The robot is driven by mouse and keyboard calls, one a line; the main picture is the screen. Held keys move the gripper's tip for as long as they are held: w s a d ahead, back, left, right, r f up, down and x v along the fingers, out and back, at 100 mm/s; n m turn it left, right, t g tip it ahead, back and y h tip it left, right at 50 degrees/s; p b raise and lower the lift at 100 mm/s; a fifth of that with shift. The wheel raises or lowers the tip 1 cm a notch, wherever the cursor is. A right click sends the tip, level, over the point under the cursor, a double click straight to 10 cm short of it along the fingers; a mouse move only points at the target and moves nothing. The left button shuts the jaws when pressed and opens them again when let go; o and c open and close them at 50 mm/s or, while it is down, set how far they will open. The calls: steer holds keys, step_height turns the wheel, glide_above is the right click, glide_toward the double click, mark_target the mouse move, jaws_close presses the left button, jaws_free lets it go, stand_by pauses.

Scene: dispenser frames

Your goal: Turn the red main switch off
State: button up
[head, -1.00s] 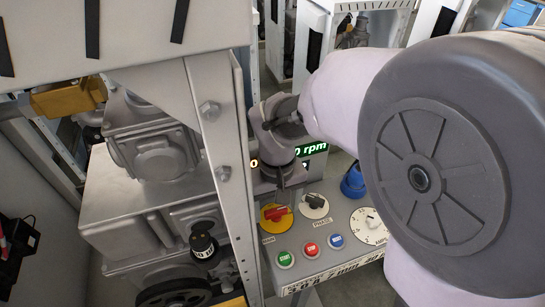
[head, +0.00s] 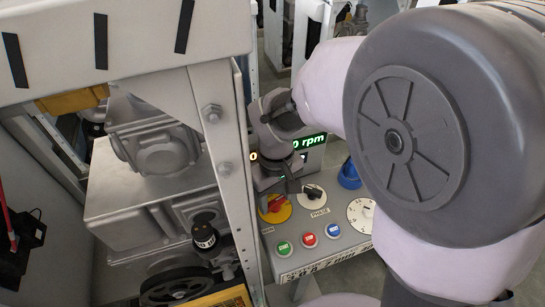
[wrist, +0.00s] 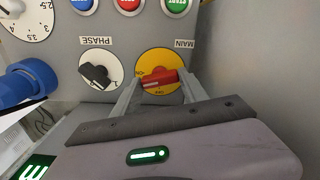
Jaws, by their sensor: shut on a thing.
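The red main switch (wrist: 160,79) is a red handle on a round yellow plate, beside the label MAIN in the wrist view. Its handle lies nearly level there, tilted slightly. In the head view the red main switch (head: 276,205) is partly covered by my gripper (head: 284,192). In the wrist view the fingers of my gripper (wrist: 161,88) stand on either side of the handle, shut on it. The small print on the yellow plate is too small to read surely.
The black PHASE switch (wrist: 97,74) sits close beside the main switch. Green, red (head: 310,240) and blue buttons lie in front, and a white dial (head: 361,214) and blue connector (head: 349,176) to the right. A grey metal post (head: 225,150) stands close on the left.

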mark_target(275, 200)
steer(key=n+p, duration=0.4)
steer(key=n, duration=0.3)
steer(key=shift+r, duration=0.15)
steer(key=n+p, duration=0.2)
steer(key=n, duration=0.1)
steer(key=shift+n, duration=0.4)
steer(key=shift+n+p, duration=0.8)
steer(key=shift+n, duration=1.1)
steer(key=o, duration=1.4)
step_height(275, 200, up, 17)
steer(key=p, duration=0.5)
steer(key=shift+r, duration=0.1)
